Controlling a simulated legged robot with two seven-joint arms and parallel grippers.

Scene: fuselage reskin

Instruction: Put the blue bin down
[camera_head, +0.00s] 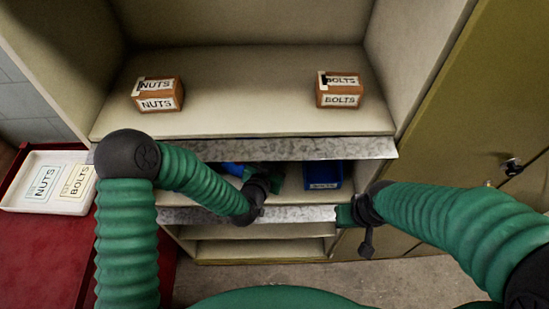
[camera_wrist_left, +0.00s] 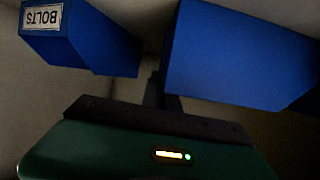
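One blue bin (camera_head: 232,168) shows partly behind my left gripper (camera_head: 268,181) on the lower shelf level in the head view. In the left wrist view a large blue bin (camera_wrist_left: 240,55) is very close, beside a dark finger of my left gripper. Whether the fingers close on its wall is hidden. A second blue bin (camera_head: 322,175) with a white label stands to the right of the gripper. A blue bin labelled BOLTS (camera_wrist_left: 85,40) shows apart at the left of the wrist view. My right gripper (camera_head: 350,213) is in front of the shelf edge, its fingers unclear.
Brown boxes labelled NUTS (camera_head: 157,95) and BOLTS (camera_head: 339,90) stand on the upper shelf (camera_head: 240,90). Metal shelf edges (camera_head: 300,149) lie above and below the bins. A white tray (camera_head: 75,206) with NUTS and BOLTS labels sits on a red surface at left.

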